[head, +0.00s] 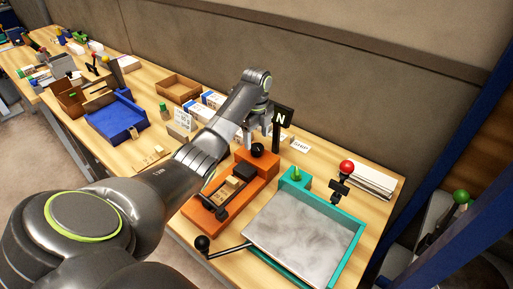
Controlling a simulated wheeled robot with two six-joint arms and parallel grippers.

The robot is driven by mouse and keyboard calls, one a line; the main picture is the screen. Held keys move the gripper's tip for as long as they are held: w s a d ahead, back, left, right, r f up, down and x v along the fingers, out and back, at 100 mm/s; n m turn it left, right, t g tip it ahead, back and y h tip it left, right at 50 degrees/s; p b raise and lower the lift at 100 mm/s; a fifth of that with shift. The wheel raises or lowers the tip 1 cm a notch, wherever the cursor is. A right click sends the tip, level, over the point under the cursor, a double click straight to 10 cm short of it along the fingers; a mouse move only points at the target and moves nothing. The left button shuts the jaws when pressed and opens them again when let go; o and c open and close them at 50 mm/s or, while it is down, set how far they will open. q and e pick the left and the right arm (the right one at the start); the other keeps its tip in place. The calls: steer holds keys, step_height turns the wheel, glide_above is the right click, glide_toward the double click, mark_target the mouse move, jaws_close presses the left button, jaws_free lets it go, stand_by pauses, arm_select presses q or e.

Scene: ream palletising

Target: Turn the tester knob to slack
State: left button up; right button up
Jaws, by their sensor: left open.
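The orange tester (215,217) stands on the wooden bench at the centre of the head view. Its black round knob (257,149) sits at the far end of the orange body. A dark sign with a white N (281,118) stands on a post just behind the knob. My left gripper (256,138) points down just above the knob, with its jaws open. I cannot tell whether the fingers touch the knob. My left arm crosses in front and covers part of the tester's left side. The knob's pointer and markings are too small to read. My right gripper is not in view.
A teal-framed tray with a grey plate (303,233) and a black-knobbed lever (202,243) lie right of the tester. A red-ball device (346,167) and white sheets (368,181) are behind it. A blue tray (117,121) and brown boxes (179,87) stand left.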

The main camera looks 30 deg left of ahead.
mark_target(256, 146)
arm_select(q)
steer(key=shift+f, duration=1.75)
